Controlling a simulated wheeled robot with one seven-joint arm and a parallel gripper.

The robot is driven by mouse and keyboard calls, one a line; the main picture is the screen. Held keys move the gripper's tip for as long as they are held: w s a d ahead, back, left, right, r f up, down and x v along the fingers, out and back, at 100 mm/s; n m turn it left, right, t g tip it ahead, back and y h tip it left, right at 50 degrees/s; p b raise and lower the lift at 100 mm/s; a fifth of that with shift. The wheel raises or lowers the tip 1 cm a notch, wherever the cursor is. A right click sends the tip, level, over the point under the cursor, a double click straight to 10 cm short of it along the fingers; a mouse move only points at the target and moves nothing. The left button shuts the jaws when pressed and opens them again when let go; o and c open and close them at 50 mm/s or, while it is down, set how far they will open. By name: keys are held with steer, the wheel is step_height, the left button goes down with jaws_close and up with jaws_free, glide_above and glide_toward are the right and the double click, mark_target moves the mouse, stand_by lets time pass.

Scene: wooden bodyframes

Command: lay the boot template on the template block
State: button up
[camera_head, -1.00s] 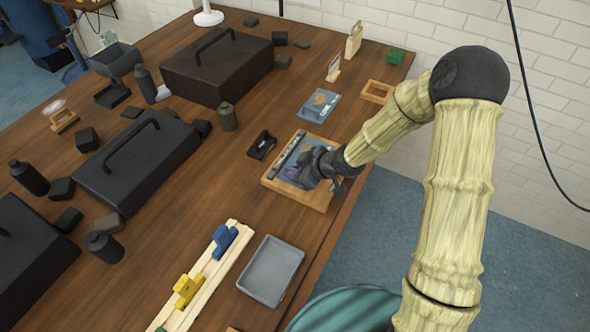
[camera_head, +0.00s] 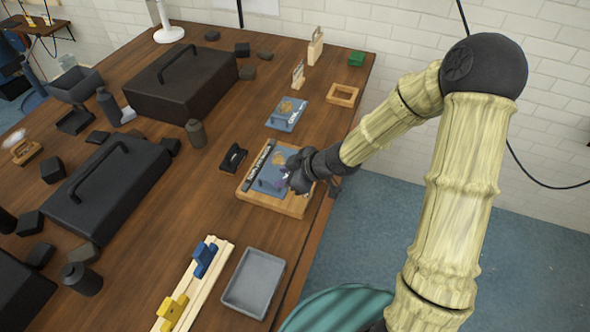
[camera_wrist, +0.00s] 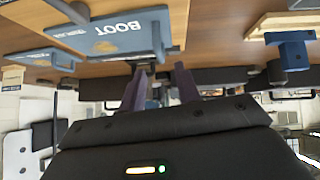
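The boot template (camera_head: 272,165) is a blue plate with a raised handle. It lies on the template block (camera_head: 262,197), a light wooden board with a dark bar along its left edge. In the wrist view the plate (camera_wrist: 95,38), lettered BOOT, appears to rest on the block (camera_wrist: 180,22), with its handle near my fingertips. My gripper (camera_head: 284,180) is at the plate's right side in the head view. In the wrist view my gripper (camera_wrist: 160,72) has its two fingers apart, with nothing visible between them. My gripper hides part of the plate's right side.
Another blue template (camera_head: 287,113) lies behind the block. A small black item (camera_head: 233,158) sits left of it. A grey tray (camera_head: 252,283) and a pale rail (camera_head: 190,295) with blue and yellow clips are in front. Dark cases (camera_head: 118,190) fill the left.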

steer(key=p+v, duration=0.1)
steer(key=v, duration=0.3)
steer(key=shift+s+d+r, duration=0.1)
steer(key=shift+d+r, duration=0.2)
stand_by(0.5)
steer(key=s+d+r+m+h, duration=0.2)
steer(key=s+d+m+h, duration=0.2)
steer(key=d+m+h, duration=0.55)
steer(key=s+d+r+m+g+y, duration=0.1)
steer(key=s+d+r+m, duration=0.3)
steer(key=s+d, duration=0.3)
steer(key=shift+s+r+m, duration=0.25)
steer(key=shift+s+m, duration=0.25)
steer(key=shift+m, duration=0.15)
steer(key=shift+y, duration=0.25)
steer(key=shift+c, duration=0.2)
